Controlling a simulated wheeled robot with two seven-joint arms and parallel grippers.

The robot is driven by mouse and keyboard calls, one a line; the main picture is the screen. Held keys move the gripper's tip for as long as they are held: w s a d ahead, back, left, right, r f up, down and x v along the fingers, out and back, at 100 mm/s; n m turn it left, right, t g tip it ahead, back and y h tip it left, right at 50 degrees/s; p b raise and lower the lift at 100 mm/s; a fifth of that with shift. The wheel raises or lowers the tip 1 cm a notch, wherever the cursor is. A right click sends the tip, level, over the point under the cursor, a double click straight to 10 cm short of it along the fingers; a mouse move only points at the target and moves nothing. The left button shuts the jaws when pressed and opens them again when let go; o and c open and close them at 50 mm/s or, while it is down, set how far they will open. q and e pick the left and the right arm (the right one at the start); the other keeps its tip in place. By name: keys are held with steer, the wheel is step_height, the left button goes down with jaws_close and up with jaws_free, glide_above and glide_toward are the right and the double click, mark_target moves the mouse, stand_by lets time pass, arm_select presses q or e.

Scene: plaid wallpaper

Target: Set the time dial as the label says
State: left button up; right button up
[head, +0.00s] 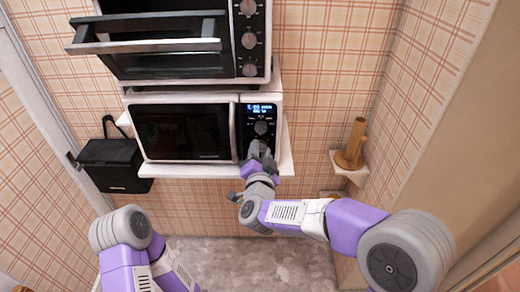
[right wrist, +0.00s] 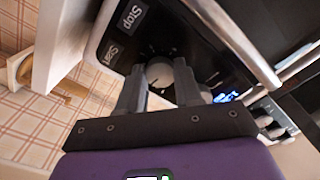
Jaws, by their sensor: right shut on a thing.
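The microwave (head: 185,132) stands on a shelf, its dark control panel at the right with a lit blue display (head: 260,109) whose text is too small to read surely. A round dial (head: 261,128) shows below the display. My right gripper (head: 259,150) is at the panel's lower part. In the right wrist view, its fingers (right wrist: 163,88) are shut on a pale round dial (right wrist: 159,70), near the Stop (right wrist: 132,15) and Start (right wrist: 111,53) buttons. The dial's pointer is not clear. The left arm shows at bottom left; its gripper is not in view.
An oven (head: 175,45) with several knobs and a protruding front handle stands above the microwave. A black box-like bag (head: 115,165) hangs at the left. A wooden object (head: 352,147) stands on a small shelf at the right. The floor below is clear.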

steer(key=shift+n, duration=1)
steer(key=o, duration=1)
steer(key=shift+o, duration=0.2)
steer(key=shift+p, duration=0.3)
steer(key=s, duration=0.7)
steer(key=shift+s, duration=0.3)
